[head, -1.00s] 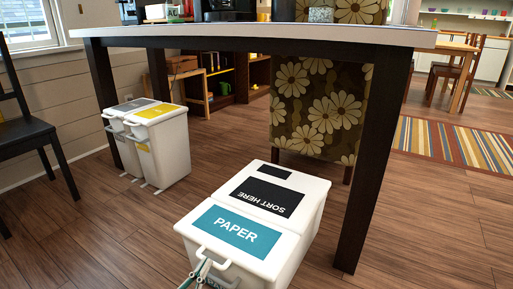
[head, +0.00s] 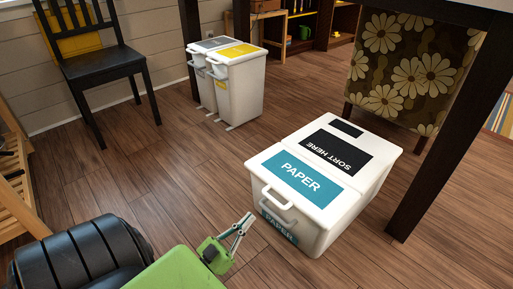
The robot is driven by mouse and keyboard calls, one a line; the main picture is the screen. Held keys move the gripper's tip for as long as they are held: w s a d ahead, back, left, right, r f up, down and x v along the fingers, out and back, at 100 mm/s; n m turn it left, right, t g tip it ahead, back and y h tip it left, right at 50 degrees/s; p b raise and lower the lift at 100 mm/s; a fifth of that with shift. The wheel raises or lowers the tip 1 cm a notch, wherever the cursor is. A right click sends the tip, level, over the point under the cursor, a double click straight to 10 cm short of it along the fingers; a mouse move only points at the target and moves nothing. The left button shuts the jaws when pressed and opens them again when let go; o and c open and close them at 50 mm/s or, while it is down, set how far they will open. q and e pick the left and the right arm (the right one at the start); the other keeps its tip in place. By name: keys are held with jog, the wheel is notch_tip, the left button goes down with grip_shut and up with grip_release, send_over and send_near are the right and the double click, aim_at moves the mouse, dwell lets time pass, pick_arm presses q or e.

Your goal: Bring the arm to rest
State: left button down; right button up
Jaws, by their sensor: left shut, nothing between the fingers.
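My left gripper (head: 247,218), at the end of a green arm part, is in the lower middle of the head view. Its thin fingers are together and empty. The bin's lid lies flat, with a black SORT HERE label behind the teal one. My right gripper is not in view.
Two white bins (head: 240,95) with grey and yellow labels stand farther back. A black chair (head: 101,62) is at the upper left, a wooden frame (head: 22,205) at the left edge. A dark table leg (head: 445,140) stands right of the PAPER bin. Floor between is clear.

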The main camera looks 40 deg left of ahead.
pick_arm(q)
jog(key=shift+s+f, duration=0.15)
jog(key=shift+s, duration=0.15)
